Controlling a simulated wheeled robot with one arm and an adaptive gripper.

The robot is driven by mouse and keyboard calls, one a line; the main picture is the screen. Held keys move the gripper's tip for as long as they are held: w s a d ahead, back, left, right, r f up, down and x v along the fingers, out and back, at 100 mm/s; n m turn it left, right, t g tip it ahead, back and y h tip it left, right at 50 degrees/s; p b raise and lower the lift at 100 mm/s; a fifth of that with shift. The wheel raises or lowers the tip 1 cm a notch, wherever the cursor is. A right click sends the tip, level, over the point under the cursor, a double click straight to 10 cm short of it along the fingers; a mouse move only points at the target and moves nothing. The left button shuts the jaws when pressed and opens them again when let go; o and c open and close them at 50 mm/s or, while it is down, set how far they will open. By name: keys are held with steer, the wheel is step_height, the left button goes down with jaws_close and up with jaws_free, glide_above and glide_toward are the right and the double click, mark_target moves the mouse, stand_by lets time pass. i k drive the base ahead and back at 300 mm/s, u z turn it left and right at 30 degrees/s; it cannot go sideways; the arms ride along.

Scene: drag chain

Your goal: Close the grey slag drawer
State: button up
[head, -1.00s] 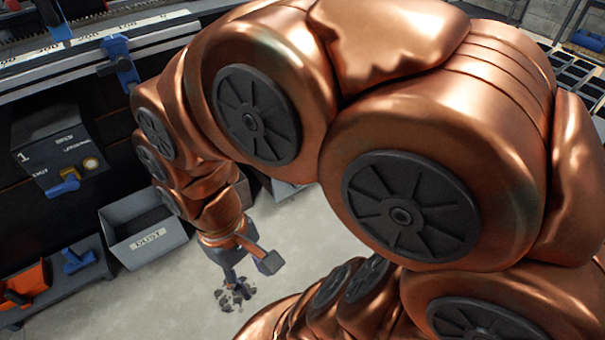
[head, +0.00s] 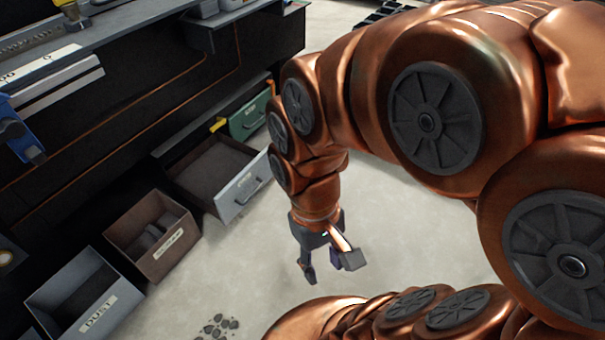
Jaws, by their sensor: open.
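A grey drawer (head: 240,193) is pulled out from the black bench, with a handle and a small label on its front. The label is too small to read, so I cannot confirm that it says slag. Its inside looks empty. My gripper (head: 322,270) is open, empty and pointing down over the floor. In the picture it is to the right of and below the grey drawer's front, apart from it.
A grey bin marked DUST (head: 98,313) and a brown bin (head: 170,250) stand out left of the grey drawer. A green drawer (head: 248,117) is just beyond it. Pale floor (head: 400,230) is clear around my gripper.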

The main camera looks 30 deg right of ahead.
mark_target(221, 176)
steer(key=u, duration=0.85)
steer(key=i, duration=1.1)
steer(key=z, duration=1)
